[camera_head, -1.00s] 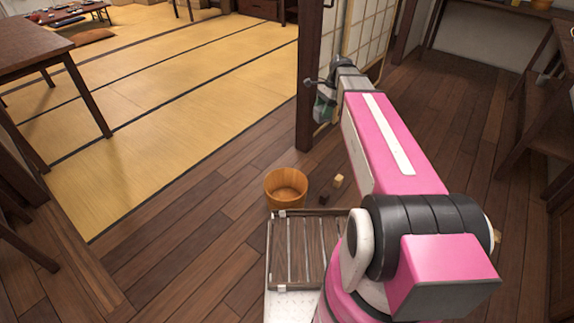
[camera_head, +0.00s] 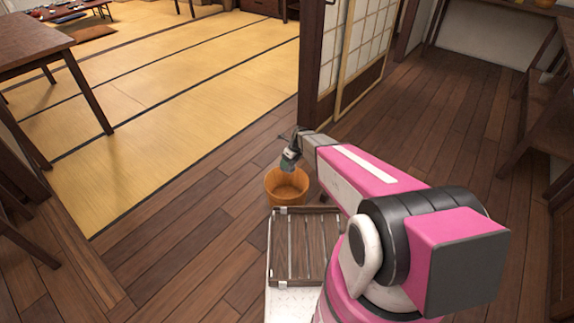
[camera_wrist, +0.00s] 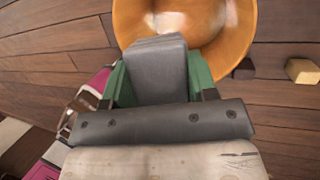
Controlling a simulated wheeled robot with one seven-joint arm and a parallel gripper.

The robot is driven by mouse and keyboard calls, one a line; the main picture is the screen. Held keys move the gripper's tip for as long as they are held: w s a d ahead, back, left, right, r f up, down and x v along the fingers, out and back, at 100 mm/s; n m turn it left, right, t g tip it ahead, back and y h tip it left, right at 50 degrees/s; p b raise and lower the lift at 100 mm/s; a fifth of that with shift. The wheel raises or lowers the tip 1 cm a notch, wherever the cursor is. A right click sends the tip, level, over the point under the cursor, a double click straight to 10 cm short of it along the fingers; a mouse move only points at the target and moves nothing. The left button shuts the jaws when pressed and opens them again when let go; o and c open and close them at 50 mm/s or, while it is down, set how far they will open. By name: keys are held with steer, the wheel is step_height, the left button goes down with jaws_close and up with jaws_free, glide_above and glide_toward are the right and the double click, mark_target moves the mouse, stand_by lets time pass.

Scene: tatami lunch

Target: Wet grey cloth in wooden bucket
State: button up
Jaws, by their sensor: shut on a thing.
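The wooden bucket (camera_head: 287,190) stands upright on the floor in front of my base in the head view. It fills the top of the wrist view (camera_wrist: 238,45), where pale patches show inside it. My gripper (camera_head: 290,160) is above the bucket's far rim. In the wrist view its green fingers (camera_wrist: 160,85) are shut on the grey cloth (camera_wrist: 158,62), which looks like a folded, block-like bundle. The cloth overlaps the bucket's near rim in that view. I cannot tell how high it is above the bucket or whether it is wet.
A dark block (camera_wrist: 244,69) and a tan block (camera_wrist: 302,71) lie on the floor right of the bucket in the wrist view. My slatted deck is just in front of the bucket. A sliding-door post (camera_head: 312,70) stands behind. Floor to the left is clear.

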steer(key=shift+x, duration=1)
step_height(320, 180, down, 13)
stand_by(0.5)
steer(key=shift+d+f, duration=0.1)
steer(key=shift+d, duration=0.05)
